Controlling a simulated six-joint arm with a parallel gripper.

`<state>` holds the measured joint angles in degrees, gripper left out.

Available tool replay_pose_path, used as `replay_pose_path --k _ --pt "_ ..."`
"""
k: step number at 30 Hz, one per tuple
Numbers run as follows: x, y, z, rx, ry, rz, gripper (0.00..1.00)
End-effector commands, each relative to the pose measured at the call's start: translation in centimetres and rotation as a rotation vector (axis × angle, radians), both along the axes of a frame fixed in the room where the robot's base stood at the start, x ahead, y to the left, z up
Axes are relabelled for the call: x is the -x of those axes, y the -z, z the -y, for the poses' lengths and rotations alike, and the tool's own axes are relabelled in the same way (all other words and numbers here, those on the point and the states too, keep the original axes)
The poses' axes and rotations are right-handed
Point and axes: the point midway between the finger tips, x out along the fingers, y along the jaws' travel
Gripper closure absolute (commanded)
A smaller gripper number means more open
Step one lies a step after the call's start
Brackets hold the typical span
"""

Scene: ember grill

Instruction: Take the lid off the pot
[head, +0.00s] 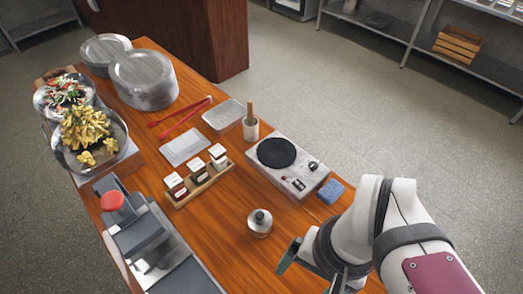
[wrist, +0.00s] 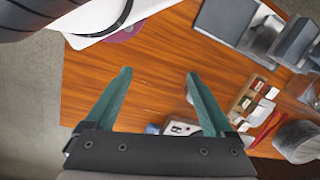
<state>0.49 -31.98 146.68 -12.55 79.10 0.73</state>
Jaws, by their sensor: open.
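A small round metal pot (head: 260,225) stands upright on the wooden table in the head view. Its lid (head: 260,215) appears to be on it, with a dark knob on top. In the wrist view the pot is mostly hidden behind the right finger. My gripper (wrist: 160,74) is open, with two green fingers apart and only bare table seen between their tips. In the head view one green finger shows just right of the pot, apart from it.
A hot plate (head: 285,175) and a blue sponge (head: 331,191) lie behind the pot. A spice rack (head: 199,184) is to its upper left. A grey slicer-like machine (head: 150,240) stands to the left. Red tongs (head: 180,117) and stacked plates (head: 145,80) are farther back.

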Motion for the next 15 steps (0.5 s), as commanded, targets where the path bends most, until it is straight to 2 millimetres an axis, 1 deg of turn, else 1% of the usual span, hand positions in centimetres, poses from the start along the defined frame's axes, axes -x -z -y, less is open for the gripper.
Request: replay_pose_path --k 5,7,8,11,12,14,15 --pt "-0.1 0.0 0.0 0.001 0.01 -0.002 0.13" --pt "-1.2 -0.4 -0.1 0.013 0.094 -0.02 0.13" --pt "-2.1 -0.6 -0.2 0.023 0.164 -0.033 0.13" --pt "-6.5 -1.3 -1.1 0.073 0.515 -0.08 0.13" --pt "-8.6 -1.4 -1.8 0.093 0.675 -0.093 0.13" --pt "-11.4 -1.2 -2.9 0.118 0.908 -0.105 0.13" --pt "-13.1 -0.9 -3.8 0.129 1.051 -0.109 0.13"
